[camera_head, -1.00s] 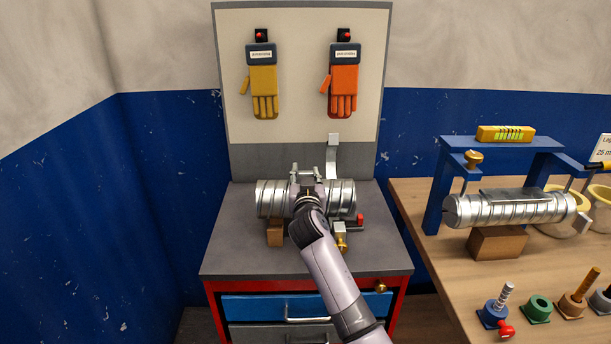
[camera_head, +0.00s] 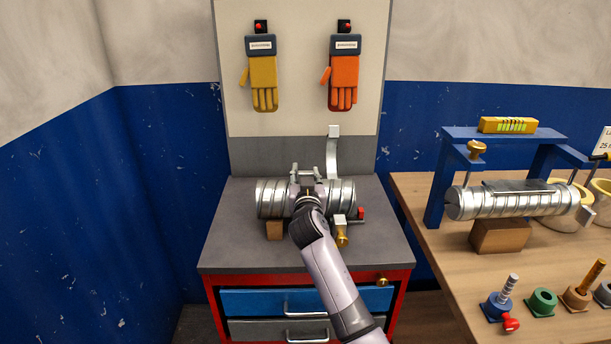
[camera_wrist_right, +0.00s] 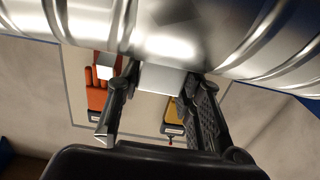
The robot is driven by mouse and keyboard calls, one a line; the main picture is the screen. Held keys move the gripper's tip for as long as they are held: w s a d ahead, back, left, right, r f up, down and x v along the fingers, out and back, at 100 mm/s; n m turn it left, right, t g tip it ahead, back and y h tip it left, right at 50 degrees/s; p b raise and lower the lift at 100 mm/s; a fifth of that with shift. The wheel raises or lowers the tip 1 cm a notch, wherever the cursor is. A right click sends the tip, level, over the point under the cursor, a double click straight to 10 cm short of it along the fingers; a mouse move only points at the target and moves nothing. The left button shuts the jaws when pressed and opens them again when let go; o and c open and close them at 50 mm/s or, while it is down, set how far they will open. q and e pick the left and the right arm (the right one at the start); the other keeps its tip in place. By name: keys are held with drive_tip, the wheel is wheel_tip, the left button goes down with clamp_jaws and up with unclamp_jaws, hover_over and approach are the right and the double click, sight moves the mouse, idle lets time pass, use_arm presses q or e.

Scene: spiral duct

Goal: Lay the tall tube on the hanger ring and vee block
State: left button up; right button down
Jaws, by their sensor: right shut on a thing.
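A shiny spiral tube (camera_head: 270,198) lies level above the grey top of the tool cabinet in the head view. My right gripper (camera_head: 306,180) is shut on it near its middle, and it also shows in the wrist view (camera_wrist_right: 160,100). A light block (camera_wrist_right: 165,78) sits between its fingers there, against the tube (camera_wrist_right: 200,35). A brown block (camera_head: 275,231), likely the vee block, is under the tube's left part. A curved metal strip (camera_head: 332,155), perhaps part of the hanger ring, rises behind the tube. Whether the tube touches either support is hidden. My left gripper is out of view.
A brass-knobbed fitting (camera_head: 342,235) stands in front of the tube's right part. On the wooden bench at right, a blue frame (camera_head: 435,190) carries a yellow level (camera_head: 508,125) above another tube (camera_head: 505,203) and brown block. The cabinet's left top (camera_head: 230,225) is clear.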

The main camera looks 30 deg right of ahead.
drive_tip(key=c, duration=1)
unclamp_jaws()
drive_tip(key=shift+c, duration=0.2)
drive_tip(key=shift+f, duration=0.15)
drive_tip(key=shift+s, duration=0.1)
drive_tip(key=v, duration=1.2)
